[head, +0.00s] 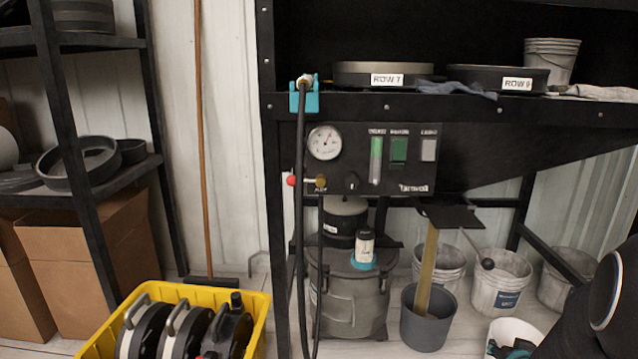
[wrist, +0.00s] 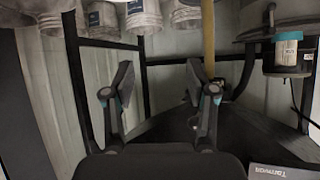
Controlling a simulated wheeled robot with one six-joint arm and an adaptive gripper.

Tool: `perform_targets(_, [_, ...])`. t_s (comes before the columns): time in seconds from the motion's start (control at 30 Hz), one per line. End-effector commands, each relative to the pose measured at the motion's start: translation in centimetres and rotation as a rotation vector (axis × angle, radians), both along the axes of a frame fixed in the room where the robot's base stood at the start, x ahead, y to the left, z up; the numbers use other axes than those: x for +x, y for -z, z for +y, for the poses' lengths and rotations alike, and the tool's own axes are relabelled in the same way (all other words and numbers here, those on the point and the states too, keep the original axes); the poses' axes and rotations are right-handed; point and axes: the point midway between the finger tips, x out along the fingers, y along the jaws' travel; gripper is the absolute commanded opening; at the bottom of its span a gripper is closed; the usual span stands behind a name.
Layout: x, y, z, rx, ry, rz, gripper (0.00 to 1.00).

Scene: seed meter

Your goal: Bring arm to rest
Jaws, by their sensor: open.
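My gripper (wrist: 158,84) shows in the wrist view with its two fingers spread apart and nothing between them. The wrist picture appears upside down, with buckets along its top edge. Part of my arm (head: 603,300) shows as a dark rounded link at the lower right edge of the head view. The gripper itself is not in the head view. The black bench frame with the gauge panel (head: 372,158) stands in front of me, and a corner of that panel (wrist: 284,172) shows at the lower right of the wrist view.
A yellow crate (head: 262,308) with dark round parts stands at lower left. A grey lidded canister (head: 345,300), a grey tub (head: 425,325) and several buckets (head: 500,280) stand under the bench. A black hose (head: 300,220) hangs from a teal clamp (head: 304,102). Shelving (head: 70,120) is at left.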

Motion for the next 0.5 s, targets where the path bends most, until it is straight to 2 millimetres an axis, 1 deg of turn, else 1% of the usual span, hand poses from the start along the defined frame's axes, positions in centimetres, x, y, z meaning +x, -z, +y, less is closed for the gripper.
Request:
perform_targets(0.13, [-3.0, 0.9, 1.0, 0.035, 0.029, 0.203, 0.57])
perform_targets(0.27, [-5.5, 0.3, 3.1, 0.072, 0.028, 0.361, 0.57])
perform_targets(0.37, [-7.6, -1.1, 5.4, 0.102, 0.011, 0.468, 0.57])
perform_targets(0.47, [-9.7, -3.1, 8.3, 0.132, -0.021, 0.562, 0.57])
perform_targets(0.5, [-10.6, -4.1, 9.6, 0.144, -0.039, 0.595, 0.57])
